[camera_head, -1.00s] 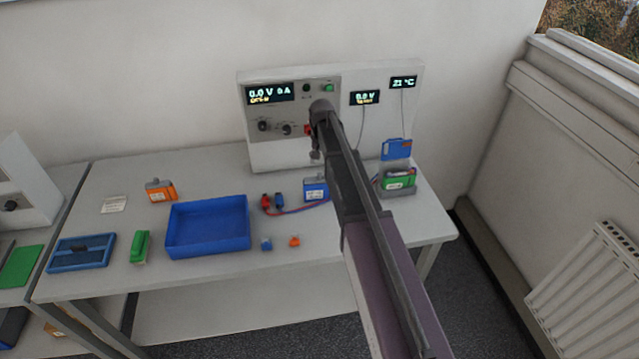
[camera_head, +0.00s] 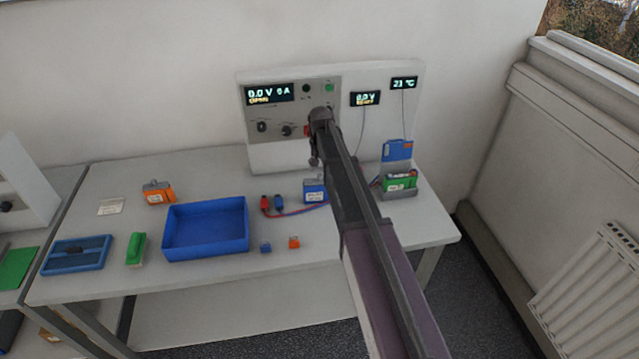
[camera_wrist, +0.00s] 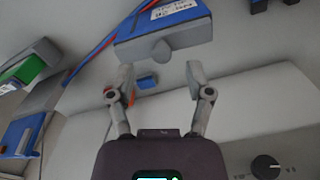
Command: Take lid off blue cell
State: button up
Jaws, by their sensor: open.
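The blue cell (camera_head: 312,194) stands on the table in front of the cycler panel, with my arm hiding its right side. In the wrist view the blue cell (camera_wrist: 190,16) is at the top centre, tilted in the picture. Its grey lid (camera_wrist: 185,37) is on it, and a round grey knob (camera_wrist: 161,50) sticks out from the lid towards my gripper. My gripper (camera_wrist: 160,76) is open and empty, its two fingers spread to either side of the knob's line and short of it. In the head view my gripper (camera_head: 315,160) hangs above the blue cell.
A holder (camera_head: 401,193) with a green cell (camera_head: 401,183) and raised blue flap (camera_head: 397,150) stands right. Red and blue leads (camera_head: 295,212) run beside the blue cell. A blue tray (camera_head: 205,228), small blue cap (camera_head: 265,247) and orange cap (camera_head: 294,243) are nearby. The panel (camera_head: 260,145) stands behind.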

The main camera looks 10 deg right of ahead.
aim_at(320, 175)
jog(key=shift+a+f+b, duration=0.1)
jog(key=shift+f+b, duration=1.35)
jog(key=shift+f, duration=0.3)
jog(key=shift+c, duration=0.2)
grip_shut()
